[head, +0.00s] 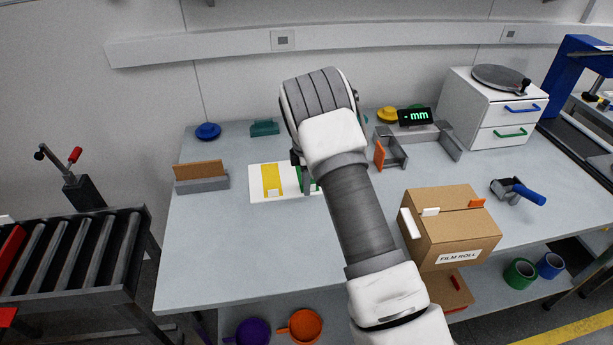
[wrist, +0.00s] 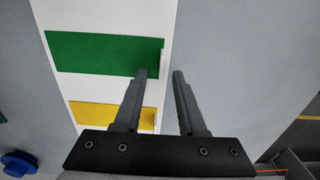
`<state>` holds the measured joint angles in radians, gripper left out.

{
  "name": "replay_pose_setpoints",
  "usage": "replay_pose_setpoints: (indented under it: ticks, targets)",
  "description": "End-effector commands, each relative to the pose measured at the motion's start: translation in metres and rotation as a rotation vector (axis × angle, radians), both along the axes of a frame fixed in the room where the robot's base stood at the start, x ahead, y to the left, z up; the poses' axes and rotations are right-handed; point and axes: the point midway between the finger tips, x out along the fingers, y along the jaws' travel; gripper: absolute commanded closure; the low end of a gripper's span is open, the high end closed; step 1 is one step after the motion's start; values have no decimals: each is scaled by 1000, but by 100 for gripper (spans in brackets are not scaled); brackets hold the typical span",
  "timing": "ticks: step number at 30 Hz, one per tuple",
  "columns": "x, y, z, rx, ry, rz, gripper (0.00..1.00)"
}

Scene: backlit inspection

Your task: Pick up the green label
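The green label (wrist: 105,54) is a flat rectangle lying on a white sheet (wrist: 75,15), above a yellow label (wrist: 85,115) in the wrist view. A small pale tab shows at its right end. My gripper (wrist: 161,74) is open and empty. Its fingertips are by the label's right end, the left one overlapping the label's lower right corner in the picture; I cannot tell their height above it. In the head view my arm hides most of the green label (head: 300,180), while the yellow label (head: 272,180) shows to its left.
A cardboard box (head: 452,230) stands right of my arm. A bracket with an orange plate (head: 379,153) and a small display (head: 415,117) stand behind. A grey holder with a brown plate (head: 199,170) is at left. The front-left tabletop (head: 240,255) is clear.

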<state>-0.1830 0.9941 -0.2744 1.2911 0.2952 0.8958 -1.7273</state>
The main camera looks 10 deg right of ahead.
Motion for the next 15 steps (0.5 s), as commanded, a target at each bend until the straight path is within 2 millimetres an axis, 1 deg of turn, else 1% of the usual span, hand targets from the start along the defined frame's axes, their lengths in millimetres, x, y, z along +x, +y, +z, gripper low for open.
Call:
replay_pose_setpoints:
  ticks: [5, 12, 15]
  targets:
    - [0, 0, 0, 0, -1, 1, 60]
    - [0, 0, 0, 0, 0, 1, 100]
    - [0, 0, 0, 0, 0, 1, 100]
